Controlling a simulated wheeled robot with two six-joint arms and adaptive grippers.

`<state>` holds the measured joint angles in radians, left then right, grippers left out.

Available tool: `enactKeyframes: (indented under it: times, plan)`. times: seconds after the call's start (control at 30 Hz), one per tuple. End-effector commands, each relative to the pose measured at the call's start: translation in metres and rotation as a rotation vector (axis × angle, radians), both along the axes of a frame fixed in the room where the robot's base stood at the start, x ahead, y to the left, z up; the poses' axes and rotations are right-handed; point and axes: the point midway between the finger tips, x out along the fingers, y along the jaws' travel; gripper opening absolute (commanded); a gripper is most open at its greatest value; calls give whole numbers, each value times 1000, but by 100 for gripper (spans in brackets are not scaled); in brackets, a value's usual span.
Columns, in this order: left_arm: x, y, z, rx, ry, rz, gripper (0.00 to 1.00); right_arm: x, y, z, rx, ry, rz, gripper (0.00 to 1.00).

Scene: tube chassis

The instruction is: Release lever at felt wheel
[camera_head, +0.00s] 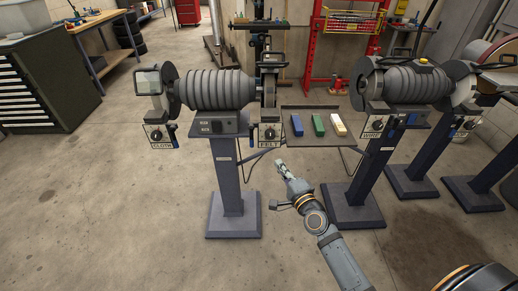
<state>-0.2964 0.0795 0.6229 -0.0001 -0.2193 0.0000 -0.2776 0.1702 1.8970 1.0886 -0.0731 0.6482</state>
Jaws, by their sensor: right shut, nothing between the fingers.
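The left bench grinder (216,90) stands on a grey pedestal. The felt wheel (269,88) is at its right end, partly hidden by its guard. Below it hangs a small box labelled FELT (269,136) with a dark round control; the lever's exact position is too small to tell. My right gripper (283,165) is shut and empty. It reaches up from the lower right and appears just below and slightly right of the FELT box, apart from it in the picture. My left gripper is not in view.
A box labelled CLOTH (158,135) hangs at the grinder's left end. A shelf (318,142) holding blue, green and white bars lies right of the FELT box. A second grinder (408,84) stands on a pedestal at right. Open floor lies in front.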

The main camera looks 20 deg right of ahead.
Motion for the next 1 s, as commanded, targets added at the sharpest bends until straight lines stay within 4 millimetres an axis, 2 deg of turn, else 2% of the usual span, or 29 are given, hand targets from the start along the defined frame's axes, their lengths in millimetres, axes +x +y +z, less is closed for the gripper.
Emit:
enactKeyframes:
  times: [0.4,0.5,0.63,1.0]
  plan:
    - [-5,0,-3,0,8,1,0,88,12,1,2,-2,1,0]
    - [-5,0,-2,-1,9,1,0,97,26,1,4,-1,1,0]
    - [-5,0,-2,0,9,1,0,105,37,1,1,-1,0,0]
    - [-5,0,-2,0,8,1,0,108,41,0,-1,0,0,0]
